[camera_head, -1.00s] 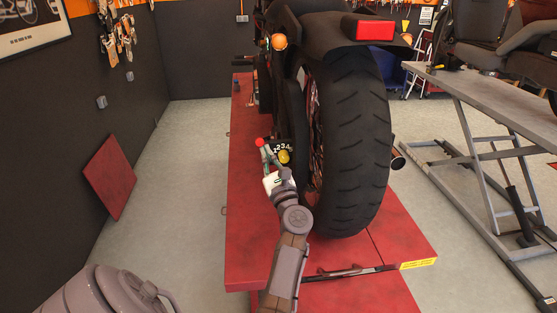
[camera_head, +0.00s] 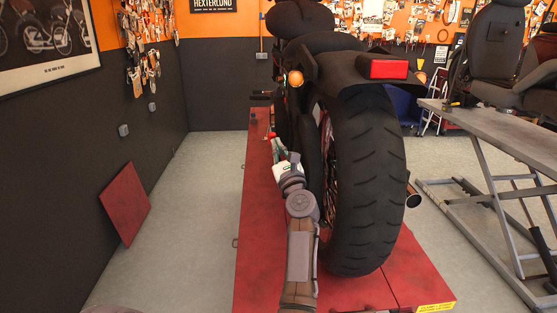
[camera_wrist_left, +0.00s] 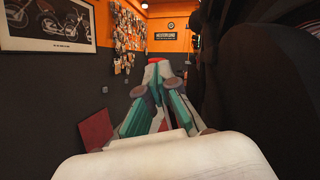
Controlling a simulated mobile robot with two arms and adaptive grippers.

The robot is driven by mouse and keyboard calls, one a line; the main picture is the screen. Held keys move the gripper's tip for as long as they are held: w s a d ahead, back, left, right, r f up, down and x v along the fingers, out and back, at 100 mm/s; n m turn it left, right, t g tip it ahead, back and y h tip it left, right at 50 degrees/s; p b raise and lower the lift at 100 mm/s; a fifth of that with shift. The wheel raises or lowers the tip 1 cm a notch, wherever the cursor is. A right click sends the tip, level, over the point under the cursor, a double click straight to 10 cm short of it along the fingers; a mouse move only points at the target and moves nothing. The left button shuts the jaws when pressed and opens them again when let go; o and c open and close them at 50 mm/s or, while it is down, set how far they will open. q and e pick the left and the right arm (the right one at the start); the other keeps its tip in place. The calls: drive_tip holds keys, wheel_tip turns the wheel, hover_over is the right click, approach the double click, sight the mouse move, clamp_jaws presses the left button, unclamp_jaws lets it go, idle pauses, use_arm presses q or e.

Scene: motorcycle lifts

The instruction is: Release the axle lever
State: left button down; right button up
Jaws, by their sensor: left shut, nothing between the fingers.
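A small red knob (camera_head: 270,135) shows just beyond my left gripper (camera_head: 277,150), to the left of the motorcycle's rear wheel (camera_head: 369,190). It looks like the end of the axle lever; the rest of the lever is hidden. In the left wrist view a red tip (camera_wrist_left: 155,61) sits just past the shut fingertips of my left gripper (camera_wrist_left: 154,78). I cannot tell whether they touch it. The fingers are green and grey, with nothing between them. My right gripper is not in view.
The motorcycle stands on a red lift platform (camera_head: 262,230). My left arm reaches along the left of its tyre. A grey lift (camera_head: 490,135) stands on the right. A dark red panel (camera_head: 125,204) leans at the left wall. The floor between is clear.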

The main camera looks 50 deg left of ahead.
use_arm(q)
drive_tip(key=shift+w+a+r, duration=0.4)
drive_tip(key=shift+a+r, duration=0.05)
drive_tip(key=shift+r, duration=0.2)
drive_tip(key=shift+r, duration=0.1)
